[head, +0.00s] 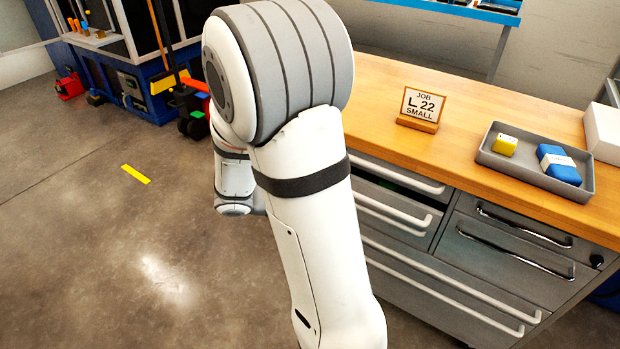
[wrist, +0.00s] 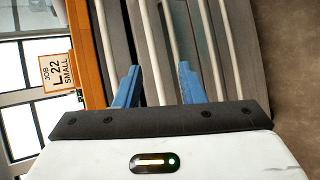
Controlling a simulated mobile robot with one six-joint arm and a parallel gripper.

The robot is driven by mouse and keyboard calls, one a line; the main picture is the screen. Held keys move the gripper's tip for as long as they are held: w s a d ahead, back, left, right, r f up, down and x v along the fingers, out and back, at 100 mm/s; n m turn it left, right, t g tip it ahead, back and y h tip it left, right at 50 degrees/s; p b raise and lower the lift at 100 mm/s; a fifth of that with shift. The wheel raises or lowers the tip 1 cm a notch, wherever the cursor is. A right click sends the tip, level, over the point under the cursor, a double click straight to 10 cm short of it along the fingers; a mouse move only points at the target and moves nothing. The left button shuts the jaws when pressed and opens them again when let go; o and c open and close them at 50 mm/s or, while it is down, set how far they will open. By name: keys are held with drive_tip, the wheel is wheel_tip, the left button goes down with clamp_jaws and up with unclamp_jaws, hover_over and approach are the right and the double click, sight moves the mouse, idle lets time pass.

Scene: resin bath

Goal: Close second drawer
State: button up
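The bench's left drawer column shows in the head view. The top drawer (head: 372,159) has a white bar handle. Below it the second drawer (head: 401,217) stands out a little, with a narrow dark gap above its front. Its white handle (head: 385,208) runs along the front, partly hidden by my arm. In the wrist view, which is turned sideways, my gripper (wrist: 157,80) is open, its two blue fingers apart and facing the drawer fronts and white handles. I see nothing held between them. Contact with a handle cannot be told. The head view hides my gripper behind my arm.
On the wooden top (head: 385,97) stand a job sign (head: 420,107) and a grey tray (head: 498,167) with a yellow and a blue item.

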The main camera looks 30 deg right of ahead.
drive_tip(key=w+d+f+n+t+h+b, duration=0.25)
drive_tip(key=w+f+h, duration=0.2)
drive_tip(key=w, duration=0.25)
drive_tip(key=d+f, duration=0.1)
drive_tip(key=d, duration=0.6)
drive_tip(key=shift+s+d+f+m+t+b, duration=0.15)
drive_tip(key=shift+d+f+m+t+b, duration=0.2)
drive_tip(key=shift+f+m, duration=0.1)
drive_tip(key=shift+y, duration=0.25)
drive_tip(key=shift+c, duration=0.2)
clamp_jaws()
